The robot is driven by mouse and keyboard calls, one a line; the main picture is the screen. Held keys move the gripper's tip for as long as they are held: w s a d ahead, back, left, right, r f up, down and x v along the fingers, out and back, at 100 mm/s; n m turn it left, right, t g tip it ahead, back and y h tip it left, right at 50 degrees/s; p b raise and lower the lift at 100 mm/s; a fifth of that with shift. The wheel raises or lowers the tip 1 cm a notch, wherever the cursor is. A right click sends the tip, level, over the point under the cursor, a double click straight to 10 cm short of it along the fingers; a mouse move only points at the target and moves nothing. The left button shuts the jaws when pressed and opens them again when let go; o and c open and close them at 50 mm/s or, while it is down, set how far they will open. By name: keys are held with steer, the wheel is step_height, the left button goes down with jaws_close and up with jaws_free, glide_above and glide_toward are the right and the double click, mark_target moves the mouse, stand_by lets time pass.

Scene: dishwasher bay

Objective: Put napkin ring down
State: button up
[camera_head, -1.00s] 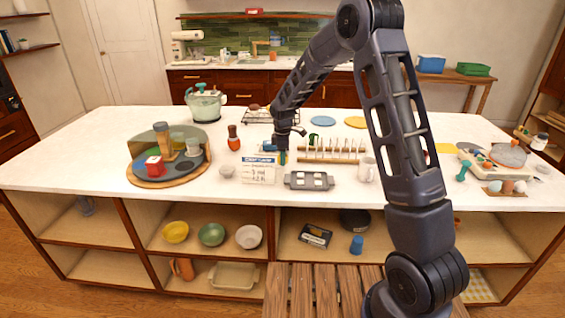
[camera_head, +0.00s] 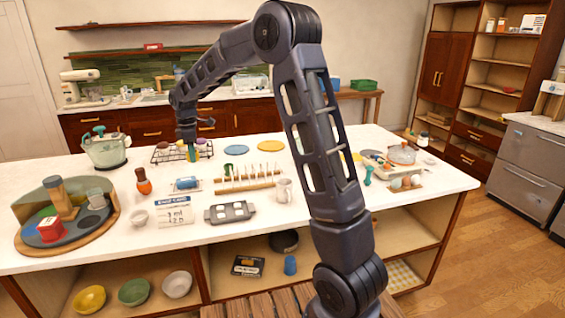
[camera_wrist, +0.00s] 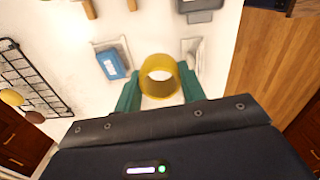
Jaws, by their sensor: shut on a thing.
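My gripper (camera_wrist: 160,84) is shut on a yellow napkin ring (camera_wrist: 160,64) in the wrist view. The ring sits between the two green fingers, with its round opening facing the camera and white counter visible through it. In the head view my gripper (camera_head: 192,153) points down over the far part of the white counter (camera_head: 330,228), by the front of a wire rack (camera_head: 165,156). The ring is too small there to make out clearly. How high it is above the counter I cannot tell.
A blue item (camera_head: 186,183) on a small tray lies nearer than my gripper. A wooden peg rack (camera_head: 247,185), a grey tray (camera_head: 230,212), a sign (camera_head: 175,212) and an orange bottle (camera_head: 143,182) stand around it. Blue (camera_head: 236,150) and yellow (camera_head: 270,146) discs lie right.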

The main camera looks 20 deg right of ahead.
steer(key=w+d+m, duration=0.3)
steer(key=w+d, duration=0.2)
steer(key=d, duration=0.7)
steer(key=w+d+m, duration=0.3)
steer(key=w+d, duration=0.3)
steer(key=d, duration=0.6)
steer(key=w+d+m, duration=0.4)
steer(key=w+d, duration=0.1)
steer(key=d, duration=0.7)
steer(key=s+d+m, duration=0.3)
steer(key=d+m, duration=0.2)
steer(key=d, duration=1.5)
steer(key=s+d+m, duration=0.3)
steer(key=d+m, duration=0.1)
steer(key=d, duration=1.6)
step_height(320, 180, down, 20)
steer(key=shift+r, duration=0.1)
steer(key=o, duration=0.9)
steer(key=shift+o, duration=0.2)
